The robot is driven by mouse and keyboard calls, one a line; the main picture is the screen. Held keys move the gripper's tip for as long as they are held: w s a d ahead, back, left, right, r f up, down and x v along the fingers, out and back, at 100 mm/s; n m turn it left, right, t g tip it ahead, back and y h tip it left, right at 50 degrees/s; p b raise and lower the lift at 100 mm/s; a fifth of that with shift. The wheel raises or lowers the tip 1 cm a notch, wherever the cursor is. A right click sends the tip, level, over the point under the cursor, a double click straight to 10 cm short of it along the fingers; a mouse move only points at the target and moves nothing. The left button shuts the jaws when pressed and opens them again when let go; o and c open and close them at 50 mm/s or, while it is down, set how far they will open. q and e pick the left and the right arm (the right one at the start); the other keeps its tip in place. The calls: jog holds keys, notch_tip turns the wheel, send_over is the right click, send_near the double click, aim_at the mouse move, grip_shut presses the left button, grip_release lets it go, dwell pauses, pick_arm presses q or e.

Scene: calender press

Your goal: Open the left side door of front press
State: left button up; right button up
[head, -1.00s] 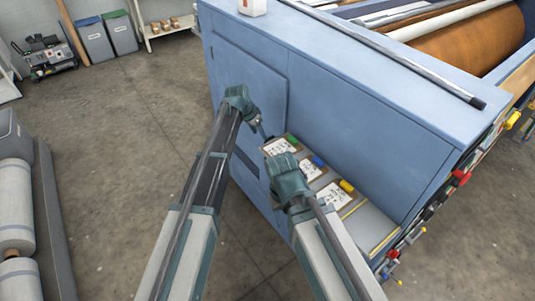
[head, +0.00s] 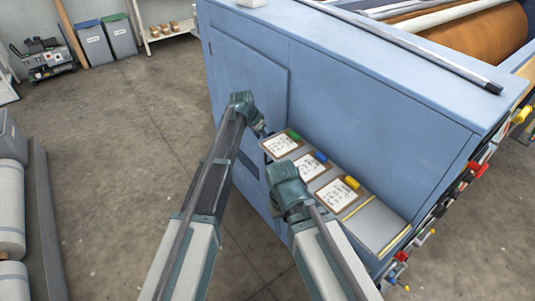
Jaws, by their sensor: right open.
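The blue front press (head: 375,110) fills the right half of the head view. Its left side door (head: 247,72) is a flat blue panel on the near left face, and it looks shut. My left gripper (head: 258,126) is in front of the lower part of this door; its fingers are small and dark, and I cannot tell whether they touch it or how wide they stand. My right gripper (head: 283,172) is open, in front of the ledge with the clipboards, nearer to me. Its fingers are mostly hidden behind its own body. No door handle shows clearly.
Clipboards (head: 338,194) with coloured clips lie on the ledge of the press. Tools with coloured handles (head: 470,172) hang at its right edge. Bins (head: 95,42) stand at the back. The floor left of the press is clear.

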pick_arm(q)
jog(key=b+x, duration=0.7)
jog(key=x, duration=0.2)
jog(key=shift+w+f+b, duration=0.1)
jog(key=shift+f+b, duration=0.15)
jog(key=shift+b, duration=0.05)
grip_shut()
dwell(1.0)
